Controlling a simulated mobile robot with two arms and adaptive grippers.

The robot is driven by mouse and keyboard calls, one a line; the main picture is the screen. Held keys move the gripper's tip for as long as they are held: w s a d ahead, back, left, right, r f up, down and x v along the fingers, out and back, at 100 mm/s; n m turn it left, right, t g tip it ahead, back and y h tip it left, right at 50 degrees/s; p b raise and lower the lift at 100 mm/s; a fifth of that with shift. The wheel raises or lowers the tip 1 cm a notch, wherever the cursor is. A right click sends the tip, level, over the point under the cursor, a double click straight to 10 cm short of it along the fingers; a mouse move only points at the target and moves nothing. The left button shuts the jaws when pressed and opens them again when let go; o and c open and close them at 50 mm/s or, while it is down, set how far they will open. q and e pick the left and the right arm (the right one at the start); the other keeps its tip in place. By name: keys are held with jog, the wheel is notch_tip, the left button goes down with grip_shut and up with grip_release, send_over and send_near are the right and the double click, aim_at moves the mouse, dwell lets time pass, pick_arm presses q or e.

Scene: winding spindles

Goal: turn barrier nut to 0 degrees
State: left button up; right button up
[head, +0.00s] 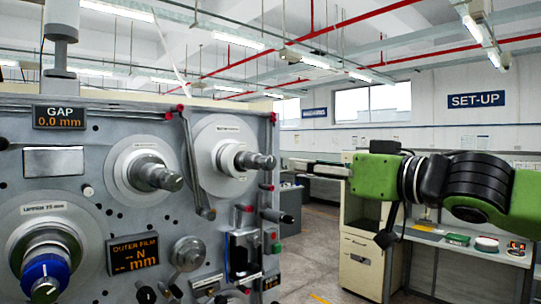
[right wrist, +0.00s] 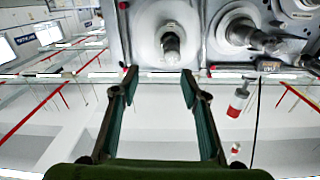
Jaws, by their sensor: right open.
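Spindles with grey nuts stick out of the grey machine panel. The right upper nut (head: 256,162) sits on a pale round flange, the middle nut (head: 160,177) on another. A larger spindle with a blue-collared nut (head: 45,277) is at lower left. The flange labels are too small to read surely, so I cannot tell which is the barrier nut. My right gripper (head: 292,162) is right of the right upper nut, apart from it. In the right wrist view its two fingers (right wrist: 160,80) are spread and empty, with a nut (right wrist: 170,45) beyond the gap. My left gripper is out of view.
A bent metal arm (head: 196,170) hangs between the two upper spindles. Red-tipped knobs line the panel's right edge. Orange displays (head: 58,118) are on the panel. A cabinet (head: 362,235) and a workbench (head: 470,247) stand at right. Air around my right gripper looks free.

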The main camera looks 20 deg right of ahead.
aim_at(259, 158)
jog(key=shift+y, duration=0.3)
jog(key=x, duration=0.4)
jog(key=a+p+x, duration=0.1)
jog(key=x, duration=0.4)
jog(key=a+x, duration=0.1)
jog(key=x, duration=0.3)
jog(key=shift+s+f+p, duration=0.1)
jog(key=shift+f+p, duration=0.05)
jog(key=shift+p, duration=0.25)
jog(key=shift+n, duration=0.3)
jog(key=c, duration=1.1)
